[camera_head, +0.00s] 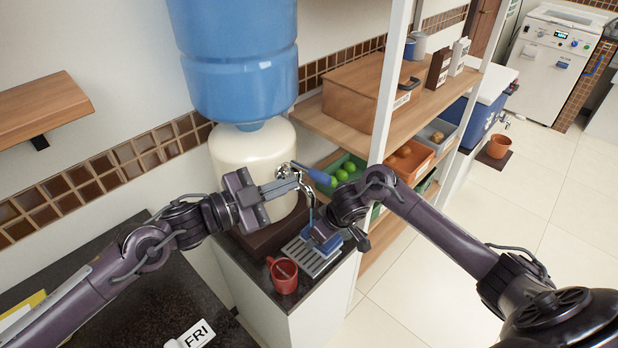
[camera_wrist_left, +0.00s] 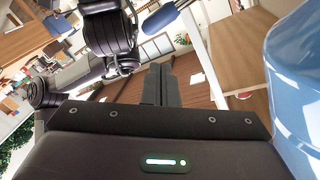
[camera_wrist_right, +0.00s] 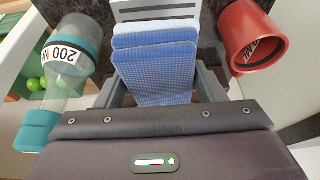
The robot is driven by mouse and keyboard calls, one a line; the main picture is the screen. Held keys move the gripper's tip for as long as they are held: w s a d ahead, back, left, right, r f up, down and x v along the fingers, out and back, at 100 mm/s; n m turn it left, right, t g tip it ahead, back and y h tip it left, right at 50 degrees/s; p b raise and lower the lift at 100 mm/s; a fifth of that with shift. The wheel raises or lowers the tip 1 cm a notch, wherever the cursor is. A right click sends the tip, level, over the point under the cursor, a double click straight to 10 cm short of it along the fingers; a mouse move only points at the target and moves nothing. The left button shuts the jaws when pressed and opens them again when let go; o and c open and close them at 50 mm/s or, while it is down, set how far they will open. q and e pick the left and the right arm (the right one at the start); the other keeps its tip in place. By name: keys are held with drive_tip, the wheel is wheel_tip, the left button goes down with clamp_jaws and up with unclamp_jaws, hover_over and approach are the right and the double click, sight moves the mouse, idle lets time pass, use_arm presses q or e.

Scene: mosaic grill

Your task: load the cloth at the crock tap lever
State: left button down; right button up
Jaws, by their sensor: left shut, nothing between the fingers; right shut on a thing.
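The cream crock (camera_head: 243,158) carries a large blue water bottle. Its metal tap (camera_head: 287,170) has a blue-handled lever (camera_head: 320,177). My left gripper (camera_head: 285,187) is shut and empty at the tap; I cannot tell whether it touches the lever. The left wrist view shows its closed fingers (camera_wrist_left: 160,85), with a blue handle (camera_wrist_left: 160,20) beyond. My right gripper (camera_head: 322,238) is shut on the folded blue cloth (camera_wrist_right: 155,65), below the tap and over the slotted drip tray (camera_head: 309,259). A thin bluish streak runs between tap and cloth; I cannot tell what it is.
A red mug (camera_head: 283,276) stands beside the drip tray on the dark counter. A clear teal-capped bottle (camera_wrist_right: 75,55) shows in the right wrist view. A shelf unit (camera_head: 340,128) with produce bins stands close on the right. Floor is open at right.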

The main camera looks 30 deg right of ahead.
use_arm(q)
wheel_tip(320, 180, up, 3)
drive_tip(key=s+a+n+t, duration=0.1)
drive_tip(key=a+n+t, duration=0.2)
drive_tip(key=n, duration=0.5)
drive_tip(key=n+y, duration=0.1)
drive_tip(key=n, duration=0.2)
hover_over(310, 174)
drive_tip(key=s+a, duration=0.2)
drive_tip(key=shift+t, duration=0.4)
drive_tip(key=f, duration=0.4)
drive_tip(key=shift+s+d, duration=0.1)
drive_tip(key=shift+d, duration=0.25)
drive_tip(key=shift+f, duration=0.1)
drive_tip(key=shift+d, duration=0.1)
